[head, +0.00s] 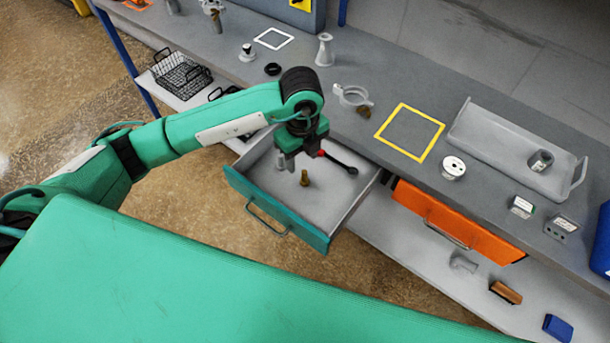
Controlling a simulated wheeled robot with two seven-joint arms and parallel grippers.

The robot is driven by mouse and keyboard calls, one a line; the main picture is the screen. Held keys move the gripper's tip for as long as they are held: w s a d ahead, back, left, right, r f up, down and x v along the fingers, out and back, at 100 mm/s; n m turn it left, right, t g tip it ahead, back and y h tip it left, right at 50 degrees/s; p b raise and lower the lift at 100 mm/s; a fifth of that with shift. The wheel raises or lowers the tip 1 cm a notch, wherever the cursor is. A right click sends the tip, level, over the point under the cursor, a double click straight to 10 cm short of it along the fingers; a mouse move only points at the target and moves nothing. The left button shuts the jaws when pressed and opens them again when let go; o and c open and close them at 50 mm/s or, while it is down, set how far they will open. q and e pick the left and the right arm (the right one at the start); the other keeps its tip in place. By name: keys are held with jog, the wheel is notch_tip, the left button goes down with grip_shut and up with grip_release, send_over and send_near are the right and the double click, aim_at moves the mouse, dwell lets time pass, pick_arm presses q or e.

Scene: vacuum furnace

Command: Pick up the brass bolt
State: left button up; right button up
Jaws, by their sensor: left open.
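The brass bolt (305,179) stands upright inside the open teal drawer (338,212), near the middle of its floor. My left gripper (293,161) reaches in from the left and points down over the drawer. Its jaws are open and empty, just above and slightly left of the bolt in the picture. I cannot tell the exact height of the fingertips over the bolt. My right gripper is not in view.
A black-handled tool with a red end (340,162) lies in the drawer, right of the gripper. An orange drawer (455,220) is to the right.

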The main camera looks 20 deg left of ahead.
aim_at(304, 171)
pick_arm(q)
notch_tip(304, 171, down, 4)
jog(key=shift+r, duration=0.1)
jog(key=shift+w+f, duration=0.1)
jog(key=shift+f, duration=0.4)
jog(key=f, duration=0.1)
jog(key=f+p, duration=0.1)
jog(key=f, duration=0.1)
jog(key=shift+w+d+f, duration=0.1)
jog(key=shift+w+f, duration=0.2)
jog(key=shift+f, duration=0.5)
grip_shut()
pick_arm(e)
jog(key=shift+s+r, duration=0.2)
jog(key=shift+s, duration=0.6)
